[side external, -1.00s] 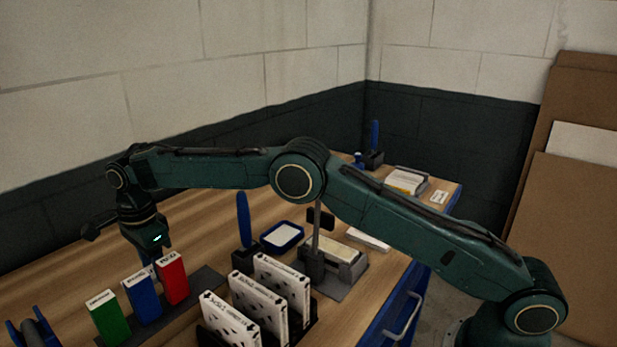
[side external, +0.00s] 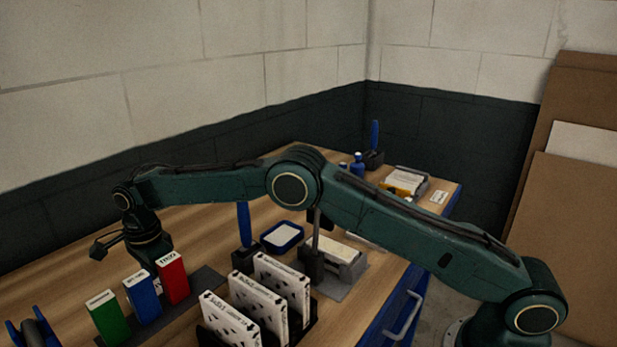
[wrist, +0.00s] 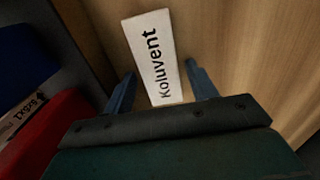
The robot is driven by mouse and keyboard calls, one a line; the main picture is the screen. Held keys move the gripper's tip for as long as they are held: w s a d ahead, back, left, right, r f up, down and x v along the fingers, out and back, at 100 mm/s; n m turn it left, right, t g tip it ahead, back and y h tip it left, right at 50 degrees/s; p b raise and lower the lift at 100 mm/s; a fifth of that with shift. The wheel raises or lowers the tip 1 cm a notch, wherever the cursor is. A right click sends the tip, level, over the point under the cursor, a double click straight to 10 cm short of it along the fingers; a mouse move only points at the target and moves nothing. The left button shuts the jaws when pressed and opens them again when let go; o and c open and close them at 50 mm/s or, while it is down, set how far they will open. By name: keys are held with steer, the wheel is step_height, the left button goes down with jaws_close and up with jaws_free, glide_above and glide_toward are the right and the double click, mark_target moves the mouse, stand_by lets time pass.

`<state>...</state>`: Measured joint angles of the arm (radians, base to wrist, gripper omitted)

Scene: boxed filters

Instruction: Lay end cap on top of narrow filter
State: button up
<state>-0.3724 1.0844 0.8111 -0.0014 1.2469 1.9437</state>
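A white block marked "Koluvent" (wrist: 152,50) lies on the wood in the wrist view. My gripper (wrist: 160,75) is open, one finger on each side of the block's near end, with a gap visible at the left. In the side view my gripper (side external: 152,252) is low behind the coloured boxes, its fingertips hidden. I cannot tell which piece is the end cap or the narrow filter.
White speckled panels (side external: 231,319) stand in a black rack at front centre. A blue-rimmed tray (side external: 282,236), an upright blue handle (side external: 244,222) and a grey fixture (side external: 343,262) stand behind. The rack with the red box (wrist: 62,138) is close to my gripper's left in the wrist view.

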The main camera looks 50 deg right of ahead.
mark_target(159, 285)
steer(key=shift+r, duration=0.15)
step_height(159, 285, up, 12)
stand_by(1.0)
stand_by(0.5)
